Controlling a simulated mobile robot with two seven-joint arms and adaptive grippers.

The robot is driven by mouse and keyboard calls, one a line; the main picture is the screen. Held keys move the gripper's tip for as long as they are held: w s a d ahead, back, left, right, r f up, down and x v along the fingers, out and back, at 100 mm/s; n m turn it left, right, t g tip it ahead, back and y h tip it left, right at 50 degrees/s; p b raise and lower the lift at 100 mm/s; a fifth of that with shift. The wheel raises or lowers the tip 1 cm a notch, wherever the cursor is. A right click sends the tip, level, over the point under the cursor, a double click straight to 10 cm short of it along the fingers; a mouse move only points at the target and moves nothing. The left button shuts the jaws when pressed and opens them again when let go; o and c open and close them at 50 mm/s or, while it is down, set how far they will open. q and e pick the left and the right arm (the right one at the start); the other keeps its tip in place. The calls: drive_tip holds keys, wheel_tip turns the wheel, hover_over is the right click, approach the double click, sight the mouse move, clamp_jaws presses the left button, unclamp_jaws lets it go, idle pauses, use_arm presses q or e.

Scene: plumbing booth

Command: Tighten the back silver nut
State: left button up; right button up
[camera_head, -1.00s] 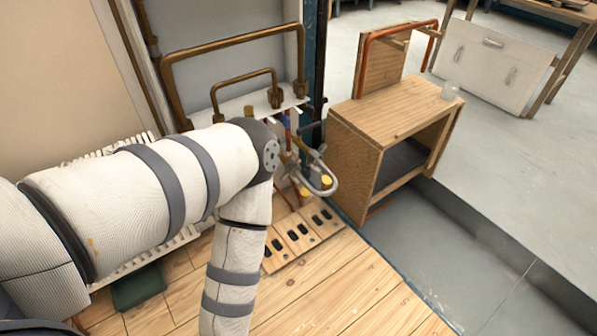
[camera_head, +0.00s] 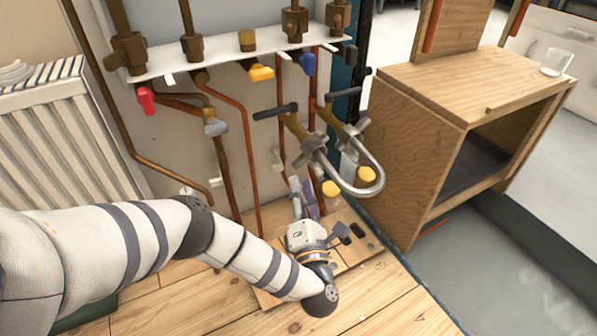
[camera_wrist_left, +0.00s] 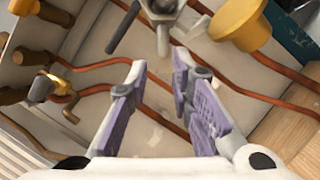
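A silver U-shaped pipe (camera_head: 357,188) hangs on the right of the booth wall. Its two ends meet silver wing-like nuts, one on the left (camera_head: 313,143) and one on the right (camera_head: 352,131). I cannot tell for certain which is the back one. My left gripper (camera_head: 304,186) points up from below the pipe, with its purple fingers apart and empty, below the left nut. In the left wrist view, the open fingers (camera_wrist_left: 160,65) point toward a silver fitting (camera_wrist_left: 161,12) at the top edge, with a gap between. My right gripper is not in view.
A yellow-capped part (camera_head: 366,175) sits close to the U-pipe; a yellow cap (camera_wrist_left: 238,18) also shows in the left wrist view. Copper pipes (camera_head: 240,130) and a white shelf (camera_head: 215,62) with valves are behind. A wooden cabinet (camera_head: 415,160) stands right.

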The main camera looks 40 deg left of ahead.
sight(295, 161)
use_arm(q)
drive_tip(key=b+x, duration=0.3)
drive_tip(key=x, duration=0.3)
drive_tip(key=shift+w+a+f, duration=0.1)
drive_tip(key=shift+w+a, duration=0.15)
drive_tip(key=shift+w, duration=0.05)
drive_tip(key=shift+w+a, duration=0.2)
drive_tip(key=shift+c, duration=0.2)
clamp_jaws()
